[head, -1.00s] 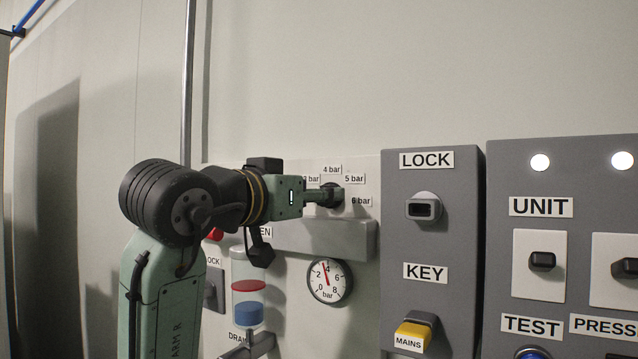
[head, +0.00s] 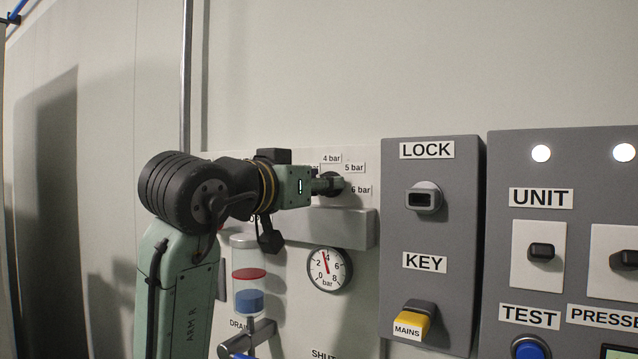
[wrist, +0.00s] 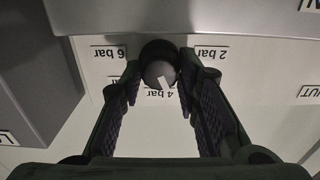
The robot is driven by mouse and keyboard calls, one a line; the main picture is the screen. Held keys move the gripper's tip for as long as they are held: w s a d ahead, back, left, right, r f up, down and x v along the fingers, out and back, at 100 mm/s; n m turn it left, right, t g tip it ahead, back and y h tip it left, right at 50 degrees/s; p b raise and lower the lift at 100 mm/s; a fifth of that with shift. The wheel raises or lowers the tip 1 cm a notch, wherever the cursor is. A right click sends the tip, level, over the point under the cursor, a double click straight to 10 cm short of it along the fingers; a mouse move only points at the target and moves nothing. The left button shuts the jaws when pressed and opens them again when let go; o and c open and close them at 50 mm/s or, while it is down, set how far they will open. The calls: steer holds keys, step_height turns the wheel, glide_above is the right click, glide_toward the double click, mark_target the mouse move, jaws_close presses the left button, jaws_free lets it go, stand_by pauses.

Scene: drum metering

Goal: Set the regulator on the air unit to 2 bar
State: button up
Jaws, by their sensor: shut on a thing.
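The regulator knob (wrist: 158,68) is a round knob with a white pointer mark. In the wrist view, where the labels appear upside down, the mark points towards the 4 bar label (wrist: 176,93). The 2 bar label (wrist: 208,53) is at the right, the 6 bar label (wrist: 108,52) at the left. My gripper (head: 326,185) is shut on the knob, one finger on each side. In the head view, it hides the left part of the scale. The round pressure gauge (head: 329,269) below has its red needle near 4, slightly to the left.
A grey ledge (head: 345,226) runs just below the knob. A grey box with a LOCK socket (head: 424,198) and a yellow MAINS key (head: 412,322) projects to the right. The UNIT panel (head: 500,260) is farther right. The wall above is clear.

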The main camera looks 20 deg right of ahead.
steer(key=c, duration=0.3)
steer(key=shift+n, duration=0.3)
steer(key=shift+n+b, duration=0.35)
steer(key=shift+n, duration=2.35)
steer(key=shift+a, duration=0.1)
steer(key=o, duration=1.1)
